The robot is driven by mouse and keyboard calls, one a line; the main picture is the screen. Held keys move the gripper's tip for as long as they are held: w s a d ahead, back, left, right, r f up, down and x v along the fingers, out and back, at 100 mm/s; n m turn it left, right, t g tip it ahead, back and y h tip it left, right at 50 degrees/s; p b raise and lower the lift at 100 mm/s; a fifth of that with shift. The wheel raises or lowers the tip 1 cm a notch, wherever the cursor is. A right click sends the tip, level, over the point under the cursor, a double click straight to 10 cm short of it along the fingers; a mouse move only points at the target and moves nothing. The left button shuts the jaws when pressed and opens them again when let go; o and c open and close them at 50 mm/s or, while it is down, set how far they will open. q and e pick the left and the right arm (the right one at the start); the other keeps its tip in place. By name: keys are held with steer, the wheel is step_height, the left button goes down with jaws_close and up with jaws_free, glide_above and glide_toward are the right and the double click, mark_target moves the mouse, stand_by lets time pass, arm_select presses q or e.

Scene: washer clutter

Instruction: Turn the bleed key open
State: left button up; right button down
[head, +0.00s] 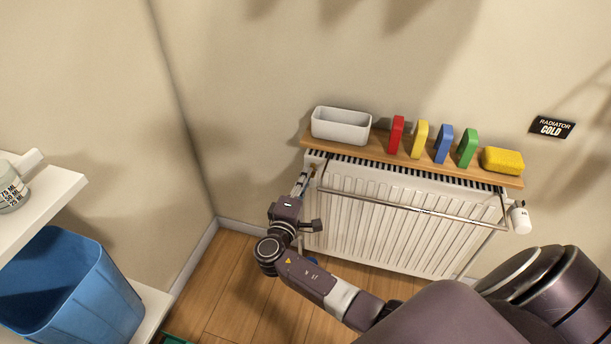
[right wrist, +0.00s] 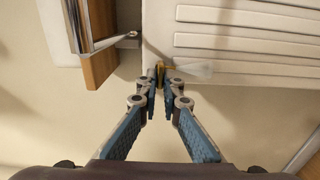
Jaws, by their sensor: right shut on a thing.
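The white radiator (head: 385,222) stands against the wall under a wooden shelf. My right gripper (head: 304,180) is at its upper left end, just below the shelf's left end. In the right wrist view my right gripper (right wrist: 160,84) has its two blue-padded fingers closed together at the radiator's edge. They are shut on a small brass-coloured bleed key (right wrist: 159,69) at the radiator's side. The fingers hide most of the key, so its turn angle is hard to tell. My left gripper is not in view.
On the shelf (head: 365,150) stand a white bin (head: 341,126), several coloured blocks and a yellow sponge (head: 502,161). A metal rail (head: 410,207) runs across the radiator's front. A white valve knob (head: 520,219) is at its right end. A blue bin (head: 70,285) is at left.

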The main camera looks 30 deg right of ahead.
steer(key=shift+w+r, duration=0.1)
steer(key=shift+r, duration=0.05)
stand_by(0.3)
steer(key=c, duration=2.1)
jaws_free()
steer(key=v, duration=1.2)
steer(key=shift+d, duration=0.1)
